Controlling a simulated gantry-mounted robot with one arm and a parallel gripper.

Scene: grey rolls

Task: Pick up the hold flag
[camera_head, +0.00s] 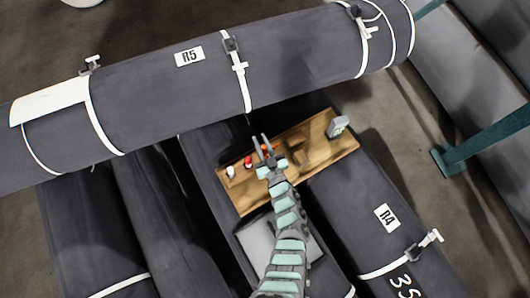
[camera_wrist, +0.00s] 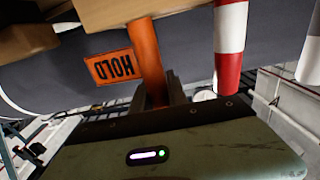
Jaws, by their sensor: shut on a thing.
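The hold flag shows in the wrist view as an orange pole (camera_wrist: 147,55) beside an orange panel (camera_wrist: 110,68) with the word HOLD upside down. My gripper (camera_wrist: 155,92) is shut on the lower part of the orange pole. In the head view my gripper (camera_head: 261,142) is above the wooden board (camera_head: 242,198), and a small orange part of the flag (camera_head: 266,148) shows at the fingers. I cannot tell whether the flag is clear of the board.
A red and white post (camera_wrist: 230,45) stands close beside the flag, with a white post (camera_wrist: 309,55) farther right. A wooden block (camera_head: 297,153) and a grey item (camera_head: 338,127) are on the board. The large grey roll marked R5 (camera_head: 165,75) lies behind.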

